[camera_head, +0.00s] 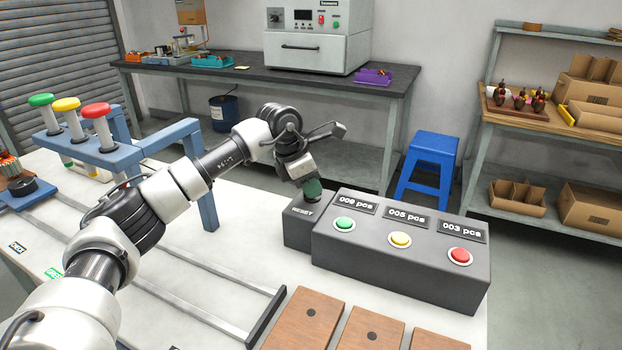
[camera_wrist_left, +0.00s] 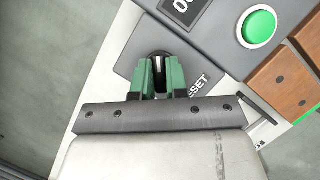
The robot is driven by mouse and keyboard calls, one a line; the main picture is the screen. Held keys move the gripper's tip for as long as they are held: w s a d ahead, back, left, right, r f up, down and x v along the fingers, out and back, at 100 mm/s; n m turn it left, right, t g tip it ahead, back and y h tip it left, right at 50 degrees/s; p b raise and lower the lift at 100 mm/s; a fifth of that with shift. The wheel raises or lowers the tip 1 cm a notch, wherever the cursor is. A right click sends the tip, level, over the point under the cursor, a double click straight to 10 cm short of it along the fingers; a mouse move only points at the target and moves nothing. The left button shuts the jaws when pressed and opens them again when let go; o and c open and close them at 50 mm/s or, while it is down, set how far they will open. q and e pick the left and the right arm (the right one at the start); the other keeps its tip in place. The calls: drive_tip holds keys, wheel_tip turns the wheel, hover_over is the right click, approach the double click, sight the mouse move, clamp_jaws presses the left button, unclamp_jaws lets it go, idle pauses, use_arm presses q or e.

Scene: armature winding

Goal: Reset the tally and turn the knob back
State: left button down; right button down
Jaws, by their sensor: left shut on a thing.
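The dark tally box (camera_head: 400,262) stands on the white table with displays reading about 009, 005 and 003 pcs. Below them are a green button (camera_head: 344,224), a yellow button (camera_head: 400,240) and a red button (camera_head: 460,256). A lower block marked RESET (camera_head: 300,232) joins its left end. My left gripper (camera_head: 313,190) points down onto this block, its green fingers shut on the dark reset knob (camera_wrist_left: 161,58), seen between the fingers in the left wrist view. The knob is mostly hidden by the fingers. My right gripper is not in view.
Wooden blocks (camera_head: 372,330) lie in front of the tally box. A blue frame with green, yellow and red mushroom-shaped knobs (camera_head: 97,110) stands at left. A slide rail (camera_head: 265,318) runs across the table. A blue stool (camera_head: 430,165) stands behind.

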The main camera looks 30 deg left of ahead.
use_arm(q)
drive_tip(key=m, duration=0.1)
drive_tip(key=m+g+p, duration=0.1)
drive_tip(key=shift+r+m+h, duration=0.2)
drive_tip(key=shift+m+h, duration=0.1)
drive_tip(key=shift+m, duration=0.1)
drive_tip(key=shift+w+m, duration=0.1)
drive_tip(key=shift+m, duration=0.3)
drive_tip(key=shift+f+m+g+h+p, duration=0.1)
drive_tip(key=shift+m+g+h+p, duration=0.4)
drive_tip(key=shift+m, duration=1.1)
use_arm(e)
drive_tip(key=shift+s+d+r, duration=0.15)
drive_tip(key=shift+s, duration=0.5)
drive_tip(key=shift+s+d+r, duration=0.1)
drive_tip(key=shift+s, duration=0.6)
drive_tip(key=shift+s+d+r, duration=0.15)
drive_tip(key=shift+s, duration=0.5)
use_arm(q)
drive_tip(key=shift+g, duration=0.3)
drive_tip(key=c, duration=1.1)
unclamp_jaws()
drive_tip(key=shift+c, duration=0.2)
drive_tip(key=v, duration=1)
drive_tip(key=shift+r, duration=0.45)
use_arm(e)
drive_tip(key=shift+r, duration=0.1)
